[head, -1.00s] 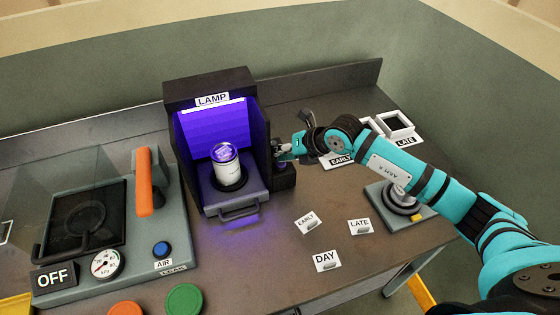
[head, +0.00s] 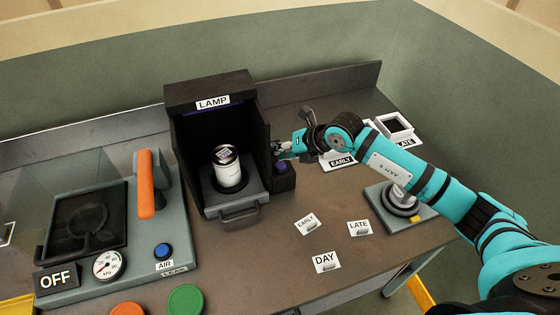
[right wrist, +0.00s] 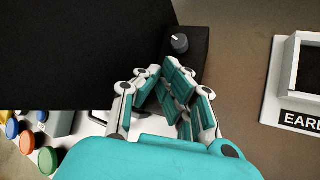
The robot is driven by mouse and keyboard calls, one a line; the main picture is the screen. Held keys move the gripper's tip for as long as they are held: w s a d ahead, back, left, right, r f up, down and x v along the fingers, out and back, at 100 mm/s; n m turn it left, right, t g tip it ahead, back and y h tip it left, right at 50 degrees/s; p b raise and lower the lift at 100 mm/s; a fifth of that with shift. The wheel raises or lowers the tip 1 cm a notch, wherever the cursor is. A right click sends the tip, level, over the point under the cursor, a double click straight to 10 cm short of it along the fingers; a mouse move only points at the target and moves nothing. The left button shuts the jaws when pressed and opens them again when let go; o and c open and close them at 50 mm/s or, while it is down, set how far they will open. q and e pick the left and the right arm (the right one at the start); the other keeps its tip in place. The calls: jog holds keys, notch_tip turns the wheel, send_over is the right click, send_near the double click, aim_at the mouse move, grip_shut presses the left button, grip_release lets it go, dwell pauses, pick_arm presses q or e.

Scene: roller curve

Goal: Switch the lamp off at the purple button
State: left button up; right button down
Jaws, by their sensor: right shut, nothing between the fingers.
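The purple button (head: 281,166) shows dimly on the small black box at the lamp's right side. My right gripper (head: 281,150) is shut and empty, just above that box. In the right wrist view its fingers (right wrist: 172,78) are together over the black box, and the button cannot be made out there. Whether the fingers touch the button I cannot tell. My left gripper is out of view.
A grey knob (right wrist: 180,42) sits on the black box. The leak station with an orange handle (head: 145,185) and blue AIR button (head: 163,250) stands left. EARLY, LATE and DAY cards lie on the open bench. White trays (head: 396,128) stand behind my right arm.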

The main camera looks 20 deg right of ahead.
aim_at(282, 163)
jog(key=shift+r+p, duration=1.8)
jog(key=shift+r, duration=1.15)
